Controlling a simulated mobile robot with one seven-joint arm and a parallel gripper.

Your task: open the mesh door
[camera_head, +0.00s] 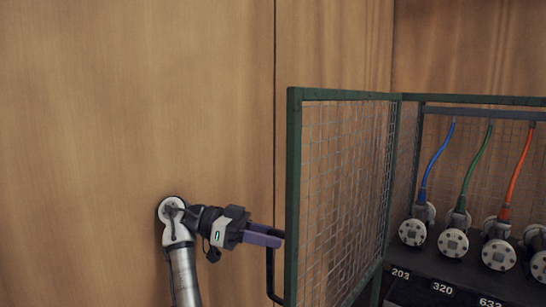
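The mesh door (345,185) has a green frame and wire mesh. It stands swung out from the cabinet, its near upright edge to the left and its far edge at the cabinet's corner post. A black bar handle (270,275) sticks out from the door's left side. My gripper (268,237) comes from the left, with its purple-grey fingers at the upper part of this handle. The fingers overlap the handle, and the gap between them is not clear, so I cannot tell whether they grip it.
Inside the cabinet, blue (437,160), green (474,170) and orange (519,170) cables run down to round grey flanged fittings (453,243). Number labels such as 320 (442,288) line the ledge below. A wooden wall (130,100) stands behind my arm. The space left of the door looks clear.

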